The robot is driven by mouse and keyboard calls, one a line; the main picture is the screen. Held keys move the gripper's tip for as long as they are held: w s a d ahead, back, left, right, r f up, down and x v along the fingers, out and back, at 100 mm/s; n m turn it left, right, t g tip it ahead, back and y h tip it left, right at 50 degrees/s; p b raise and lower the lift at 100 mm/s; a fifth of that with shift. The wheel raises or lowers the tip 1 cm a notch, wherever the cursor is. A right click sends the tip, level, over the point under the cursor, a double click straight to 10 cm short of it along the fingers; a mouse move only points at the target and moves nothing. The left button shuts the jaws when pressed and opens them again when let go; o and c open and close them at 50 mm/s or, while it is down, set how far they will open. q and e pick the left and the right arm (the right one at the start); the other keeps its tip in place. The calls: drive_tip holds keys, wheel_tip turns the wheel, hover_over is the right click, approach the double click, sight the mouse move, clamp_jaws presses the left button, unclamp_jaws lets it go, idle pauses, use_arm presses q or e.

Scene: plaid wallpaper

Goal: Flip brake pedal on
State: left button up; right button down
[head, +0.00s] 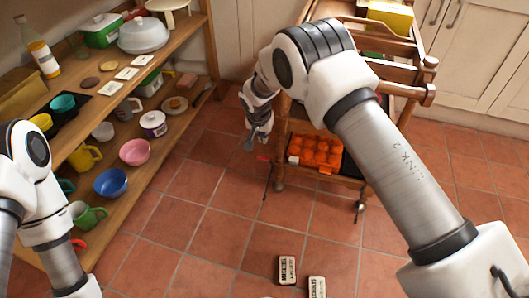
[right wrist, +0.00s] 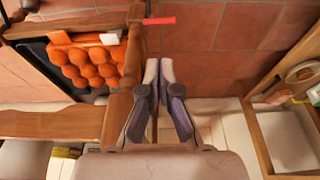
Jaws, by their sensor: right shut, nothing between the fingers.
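A small red pedal (head: 263,158) shows low beside the front left leg of the wooden cart (head: 283,120). In the right wrist view the red pedal (right wrist: 159,21) is a short bar just beyond the fingertips, with a visible gap between. My right gripper (head: 249,145) is shut and empty, left of the cart leg. In the right wrist view its fingertips (right wrist: 159,66) meet below the pedal in the picture. My left arm stands at the left of the head view; its gripper is out of view.
Orange eggs or balls fill a tray (head: 322,170) on the cart's lower shelf. A wooden shelf unit (head: 125,190) with bowls, mugs and pots stands on the left. White cabinets (head: 490,70) stand behind. Two small labelled boxes (head: 287,270) lie on the tiled floor in front. The floor between is clear.

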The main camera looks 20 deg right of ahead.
drive_tip(key=b+x, duration=0.5)
drive_tip(key=x, duration=0.4)
drive_tip(key=shift+w+d+f, duration=0.1)
drive_tip(key=shift+w+f, duration=0.05)
drive_tip(key=shift+f, duration=0.4)
use_arm(q)
wheel_tip(320, 180, down, 5)
drive_tip(key=shift+f, duration=0.15)
drive_tip(key=shift+a, duration=0.2)
